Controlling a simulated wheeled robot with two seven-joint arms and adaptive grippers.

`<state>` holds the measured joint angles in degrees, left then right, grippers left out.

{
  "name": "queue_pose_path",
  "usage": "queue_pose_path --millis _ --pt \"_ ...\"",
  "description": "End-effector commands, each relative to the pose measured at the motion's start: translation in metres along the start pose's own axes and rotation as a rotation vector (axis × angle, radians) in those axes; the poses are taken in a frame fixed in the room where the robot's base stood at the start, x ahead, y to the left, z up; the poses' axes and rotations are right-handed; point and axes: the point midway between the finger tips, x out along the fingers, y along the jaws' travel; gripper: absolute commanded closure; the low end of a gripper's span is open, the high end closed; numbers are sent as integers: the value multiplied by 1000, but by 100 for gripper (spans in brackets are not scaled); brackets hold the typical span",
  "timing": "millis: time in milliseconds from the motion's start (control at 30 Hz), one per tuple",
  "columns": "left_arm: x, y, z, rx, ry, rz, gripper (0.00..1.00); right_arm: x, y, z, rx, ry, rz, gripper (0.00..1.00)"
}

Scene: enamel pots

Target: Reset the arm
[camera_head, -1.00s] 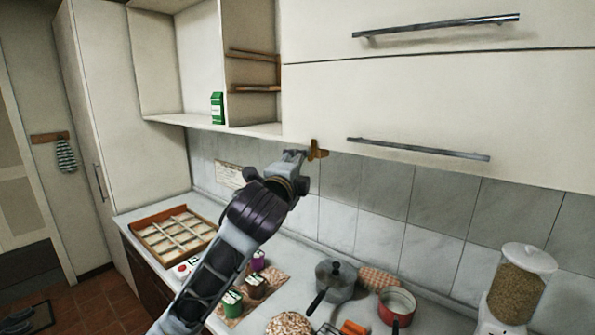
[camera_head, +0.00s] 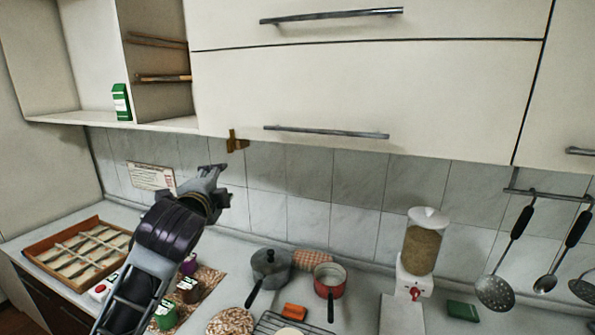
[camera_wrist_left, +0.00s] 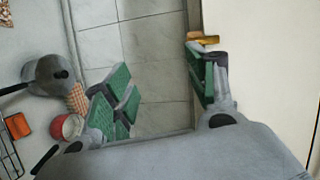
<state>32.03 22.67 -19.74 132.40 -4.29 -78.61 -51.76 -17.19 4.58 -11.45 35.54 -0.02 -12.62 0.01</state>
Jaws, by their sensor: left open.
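My left arm reaches up from the lower left in the head view. Its gripper (camera_head: 212,178) is held above the counter, in front of the tiled wall and below the wall cabinets. In the left wrist view, the left gripper (camera_wrist_left: 165,95) has its green-padded fingers spread wide apart with nothing between them but tiles behind. My right gripper is in neither view.
A grey pot (camera_head: 271,268), a red pan (camera_head: 329,281) and a grain dispenser (camera_head: 421,245) stand on the counter. A wooden tray (camera_head: 40,262) lies left. A green carton (camera_head: 121,102) stands on the open shelf. Ladles (camera_head: 495,291) hang right. A brass bracket (camera_head: 236,141) sits under the cabinet.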

Motion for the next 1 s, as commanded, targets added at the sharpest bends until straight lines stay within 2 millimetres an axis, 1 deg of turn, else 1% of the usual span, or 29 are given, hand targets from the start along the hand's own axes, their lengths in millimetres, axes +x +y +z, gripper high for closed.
queue_pose_path --millis 33,100,267,300,467,700,767,1000 --pt "1 15 2 -26 -2 29 43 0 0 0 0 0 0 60" --pt "1 34 5 -67 -8 68 43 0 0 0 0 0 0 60" --pt "-1 77 12 -162 -26 152 43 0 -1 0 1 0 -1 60" --pt "-2 88 14 -186 -33 174 43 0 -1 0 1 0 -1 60" --pt "-8 130 21 -279 -61 257 43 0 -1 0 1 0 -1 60" --pt "-23 192 32 -417 -119 380 43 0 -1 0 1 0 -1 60" --pt "-28 208 35 -451 -136 409 43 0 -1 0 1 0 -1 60" --pt "-51 266 47 -584 -217 523 43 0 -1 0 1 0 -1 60"
